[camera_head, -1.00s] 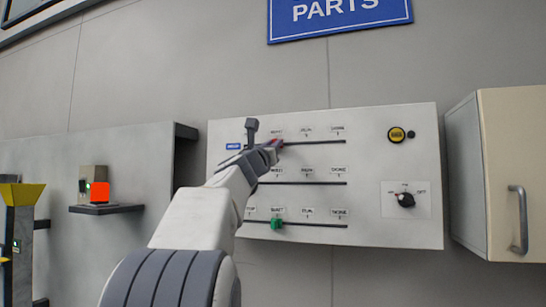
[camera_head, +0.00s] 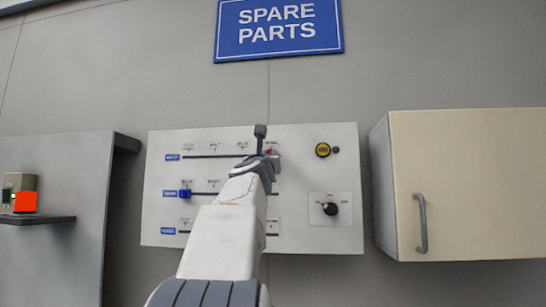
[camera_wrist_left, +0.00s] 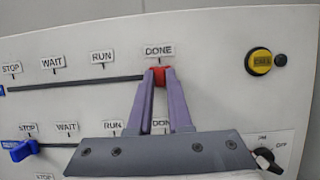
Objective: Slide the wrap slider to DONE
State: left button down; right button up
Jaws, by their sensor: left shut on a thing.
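The white slider panel (camera_head: 305,235) on the wall has several horizontal tracks with labelled stops. The red slider (camera_wrist_left: 159,75) is at the right end of the top track, directly under the DONE label (camera_wrist_left: 158,51). My left gripper (camera_wrist_left: 160,88) is shut on the red slider, with one purple finger on each side. In the head view the left gripper (camera_head: 268,160) and arm cover part of the panel, and only a little red (camera_head: 271,151) shows. The blue row labels are too small to read surely. My right gripper is not in view.
A blue slider (camera_wrist_left: 18,150) is at the left of the middle track, near STOP. A yellow button (camera_head: 322,150) and a black rotary knob (camera_head: 330,209) are on the panel's right. A cabinet (camera_head: 470,180) stands to the right; a shelf (camera_head: 38,219) is to the left.

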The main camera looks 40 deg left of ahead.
pick_arm(q)
jog(key=shift+w+d, duration=0.1)
jog(key=shift+d, duration=0.1)
jog(key=c, duration=0.9)
grip_release()
jog(key=shift+o, duration=0.3)
jog(key=shift+w+d, duration=0.1)
jog(key=shift+d, duration=0.05)
jog(key=b+v, duration=0.4)
jog(key=v, duration=0.6)
jog(key=shift+s+f, duration=0.2)
jog(key=shift+s, duration=0.1)
